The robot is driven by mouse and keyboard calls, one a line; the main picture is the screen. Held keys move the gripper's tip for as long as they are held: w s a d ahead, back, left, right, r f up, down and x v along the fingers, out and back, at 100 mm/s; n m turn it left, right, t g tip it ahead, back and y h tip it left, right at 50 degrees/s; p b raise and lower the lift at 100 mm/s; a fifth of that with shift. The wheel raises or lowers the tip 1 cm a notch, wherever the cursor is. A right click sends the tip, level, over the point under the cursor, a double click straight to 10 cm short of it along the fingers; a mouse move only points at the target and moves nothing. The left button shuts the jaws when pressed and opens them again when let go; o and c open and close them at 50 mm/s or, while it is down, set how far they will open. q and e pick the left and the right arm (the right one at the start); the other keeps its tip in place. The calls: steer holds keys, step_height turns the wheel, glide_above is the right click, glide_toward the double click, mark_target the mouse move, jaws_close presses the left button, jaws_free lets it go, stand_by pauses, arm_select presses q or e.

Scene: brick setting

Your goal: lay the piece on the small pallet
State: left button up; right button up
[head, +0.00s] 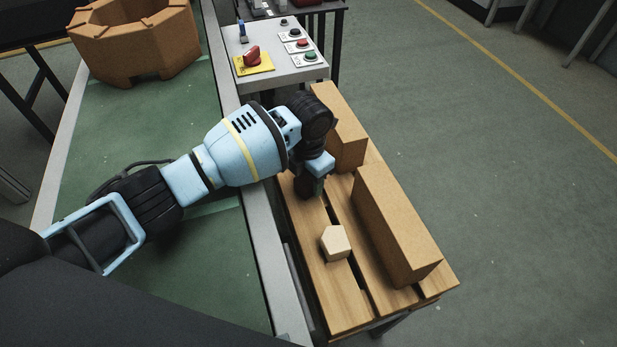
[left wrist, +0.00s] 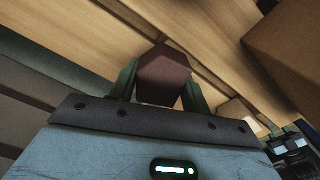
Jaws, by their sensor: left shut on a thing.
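My left gripper (head: 313,186) points down over the left part of the small slatted wooden pallet (head: 349,309). It is shut on a dark reddish-brown, many-sided piece (left wrist: 164,76), which sits between the two green fingers in the left wrist view. In the head view the gripper mostly hides this piece. I cannot tell whether the piece touches the slats. A cream piece (head: 335,243) lies on the pallet, nearer to me than the gripper.
Two brown blocks stand on the pallet: a long one (head: 392,228) along the right and another (head: 341,128) at the far end. A control box (head: 281,70) stands beyond. A green conveyor (head: 115,140) runs along the left, carrying a brown ring-shaped part (head: 135,45). Bare slats lie around the cream piece.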

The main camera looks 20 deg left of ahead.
arm_select(q)
steer(key=shift+f, duration=0.2)
steer(key=o, duration=1)
steer(key=shift+r, duration=0.15)
step_height(320, 180, up, 12)
steer(key=shift+r+p, duration=0.1)
steer(key=shift+p, duration=0.45)
